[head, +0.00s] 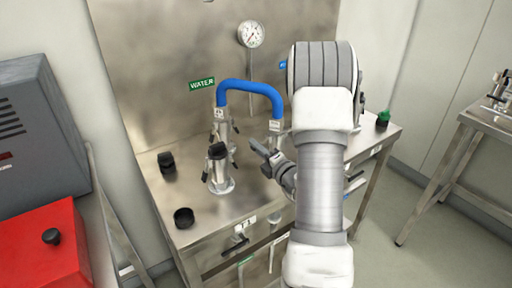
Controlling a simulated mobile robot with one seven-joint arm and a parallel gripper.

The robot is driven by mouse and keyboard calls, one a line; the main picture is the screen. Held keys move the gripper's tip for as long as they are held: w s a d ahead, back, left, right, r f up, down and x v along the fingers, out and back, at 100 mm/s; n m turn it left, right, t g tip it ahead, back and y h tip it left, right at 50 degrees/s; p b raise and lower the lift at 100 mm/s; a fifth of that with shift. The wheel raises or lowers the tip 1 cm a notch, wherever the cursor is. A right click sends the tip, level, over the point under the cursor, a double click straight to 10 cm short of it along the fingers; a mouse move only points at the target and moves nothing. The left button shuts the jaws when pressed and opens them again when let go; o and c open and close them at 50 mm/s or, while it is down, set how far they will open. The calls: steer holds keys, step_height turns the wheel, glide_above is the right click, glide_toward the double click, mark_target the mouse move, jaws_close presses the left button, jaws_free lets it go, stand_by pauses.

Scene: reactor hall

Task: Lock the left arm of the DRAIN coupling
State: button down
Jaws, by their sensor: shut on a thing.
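A blue hose (250,86) arches between two metal couplings on the steel bench. The left coupling (221,128) has dark lever arms at its sides. The right coupling (275,127) is partly hidden by my gripper and arm. Small white tags on both are too small to read, so I cannot tell which is DRAIN. My gripper (265,153) is at the lower left of the right coupling. It is shut on what looks like that coupling's left arm, though the contact is unclear. A third metal fitting (218,170) with a black top stands in front, apart from the gripper.
Two black caps (184,217) and (166,162) lie on the left of the bench (205,235). A gauge (251,34) and a green WATER sign (202,84) are on the back panel. A red box (40,250) stands left. A green-topped item (382,118) is right of my arm.

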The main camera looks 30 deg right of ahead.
steer(key=shift+f, duration=0.1)
steer(key=shift+d+f+n+b, duration=0.2)
steer(key=shift+f+n+b, duration=0.35)
steer(key=shift+n+b, duration=0.6)
steer(key=shift+d+f+n+b, duration=0.25)
steer(key=shift+f+n+b, duration=0.3)
steer(key=shift+n+b, duration=0.65)
steer(key=n+b, duration=0.1)
steer(key=n, duration=0.1)
steer(key=d+f+n+b, duration=0.1)
steer(key=n+b, duration=0.1)
steer(key=shift+d, duration=0.15)
steer(key=shift+d+n+b, duration=0.35)
steer(key=shift+n+b, duration=0.4)
steer(key=shift+n, duration=0.3)
steer(key=c, duration=0.9)
jaws_free()
steer(key=shift+c, duration=0.2)
steer(key=shift+d, duration=0.1)
